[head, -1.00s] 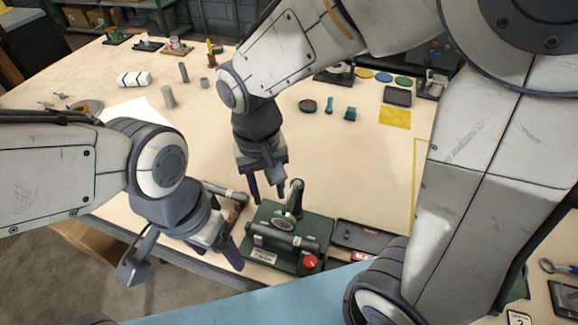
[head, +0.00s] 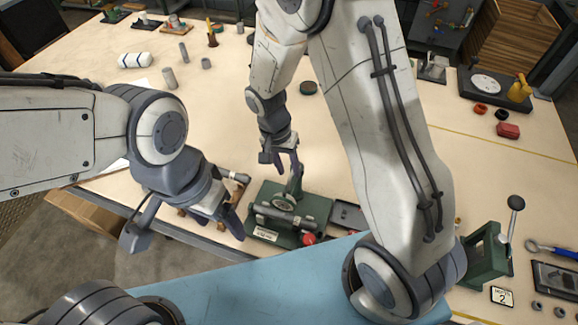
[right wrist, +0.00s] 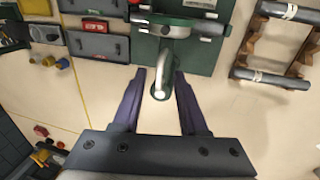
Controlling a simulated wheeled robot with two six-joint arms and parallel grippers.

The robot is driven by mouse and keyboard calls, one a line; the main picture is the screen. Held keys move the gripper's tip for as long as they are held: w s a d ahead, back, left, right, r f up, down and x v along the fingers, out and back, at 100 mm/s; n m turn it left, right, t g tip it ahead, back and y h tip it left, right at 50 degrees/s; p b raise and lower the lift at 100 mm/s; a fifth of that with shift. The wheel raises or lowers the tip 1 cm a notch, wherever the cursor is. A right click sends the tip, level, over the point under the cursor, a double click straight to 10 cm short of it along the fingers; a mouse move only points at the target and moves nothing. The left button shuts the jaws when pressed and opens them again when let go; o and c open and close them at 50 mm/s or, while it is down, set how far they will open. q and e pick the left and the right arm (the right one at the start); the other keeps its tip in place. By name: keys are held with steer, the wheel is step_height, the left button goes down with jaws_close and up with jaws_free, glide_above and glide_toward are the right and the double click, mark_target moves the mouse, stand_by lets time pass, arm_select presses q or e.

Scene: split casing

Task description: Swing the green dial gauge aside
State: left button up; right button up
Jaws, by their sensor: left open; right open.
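The green dial gauge (head: 294,182) has an upright green arm over a round dial (head: 283,203) on a green base plate (head: 318,207). In the right wrist view the rounded pale-tipped end of its arm (right wrist: 161,84) points between my right fingers. My right gripper (head: 288,163) is open at the far side of the gauge arm. Its two fingers straddle the arm end in the right wrist view (right wrist: 159,74), with gaps showing on both sides. My left gripper (head: 229,219) is open and empty beside the left edge of the base. Whether it touches the base is unclear.
A wooden stand holding a rod (right wrist: 275,75) is beside the base. A grey tray (head: 346,214) lies to the right.

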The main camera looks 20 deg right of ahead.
steer(key=shift+d+f, duration=0.1)
steer(key=shift+f, duration=0.4)
steer(key=shift+c, duration=0.3)
jaws_close()
stand_by(0.9)
